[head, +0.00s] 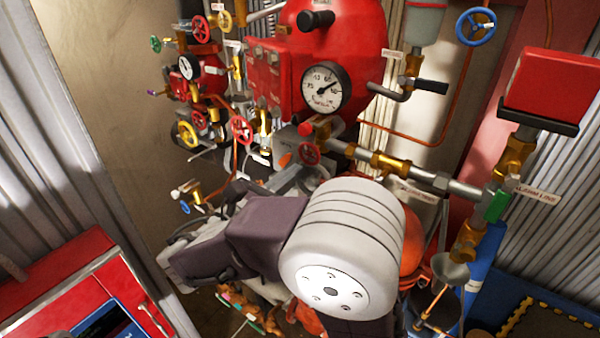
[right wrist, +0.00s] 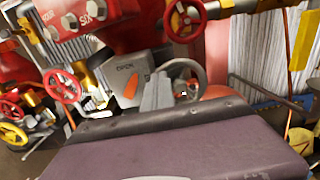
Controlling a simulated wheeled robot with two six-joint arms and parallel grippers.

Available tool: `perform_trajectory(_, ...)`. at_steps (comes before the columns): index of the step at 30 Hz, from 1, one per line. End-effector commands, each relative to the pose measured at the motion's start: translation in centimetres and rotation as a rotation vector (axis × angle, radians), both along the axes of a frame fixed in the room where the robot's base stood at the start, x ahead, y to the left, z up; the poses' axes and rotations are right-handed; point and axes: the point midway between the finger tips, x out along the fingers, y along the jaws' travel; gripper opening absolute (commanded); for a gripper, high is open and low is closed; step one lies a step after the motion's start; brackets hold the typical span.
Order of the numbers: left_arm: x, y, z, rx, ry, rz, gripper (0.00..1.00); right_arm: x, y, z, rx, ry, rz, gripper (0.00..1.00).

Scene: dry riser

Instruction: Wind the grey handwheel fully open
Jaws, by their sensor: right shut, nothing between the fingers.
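The grey handwheel (right wrist: 201,73) shows in the right wrist view, just right of centre, as a grey ring in front of the machine. My right gripper (right wrist: 158,80) is shut and empty; its grey fingers stand at the wheel's left side and cover part of it. I cannot tell whether they touch the rim. A grey box (right wrist: 122,66) marked OPEN, with an orange pointer (right wrist: 131,87), sits left of the wheel. In the head view my right gripper (head: 297,176) is by this grey box (head: 287,152); I cannot make out the wheel there. My left gripper is not identifiable.
A red handwheel (head: 310,153) and brass pipework (head: 390,165) lie close to my right gripper. More red (head: 242,130) and yellow (head: 187,135) wheels stand to the left. A pressure gauge (head: 325,88) is above. A red cabinet (head: 75,275) stands lower left.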

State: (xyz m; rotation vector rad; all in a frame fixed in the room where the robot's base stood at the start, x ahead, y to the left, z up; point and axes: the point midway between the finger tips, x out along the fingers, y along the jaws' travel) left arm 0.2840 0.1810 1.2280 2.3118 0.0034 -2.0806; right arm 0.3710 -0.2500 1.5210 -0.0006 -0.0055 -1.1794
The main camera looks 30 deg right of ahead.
Motion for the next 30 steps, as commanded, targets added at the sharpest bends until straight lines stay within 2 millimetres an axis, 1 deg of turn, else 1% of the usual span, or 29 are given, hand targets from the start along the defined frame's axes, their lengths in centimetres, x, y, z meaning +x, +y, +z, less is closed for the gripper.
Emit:
perform_trajectory(1,0.0,0.0,-0.3,0.0,0.0,0.0,0.36,0.2,0.1,-0.6,0.0,0.003,0.0,0.0)
perform_trajectory(8,0.0,0.0,-1.2,0.0,0.0,0.0,0.36,0.8,0.3,-2.7,0.001,0.003,0.0,0.0)
perform_trajectory(16,0.0,0.0,-2.4,0.0,0.0,0.0,0.36,-0.1,-0.1,-5.0,0.002,0.004,0.0,0.0)
perform_trajectory(21,0.0,0.0,-2.7,0.0,0.0,0.0,0.36,-1.2,-0.5,-5.8,0.001,0.003,0.0,0.0)
perform_trajectory(25,0.0,0.0,-2.6,0.0,0.0,0.0,0.36,-2.2,-1.0,-6.0,0.001,0.003,0.0,0.0)
perform_trajectory(30,0.0,0.0,-1.7,0.0,0.0,0.0,0.36,-3.6,-1.6,-5.6,0.0,0.002,0.0,0.0)
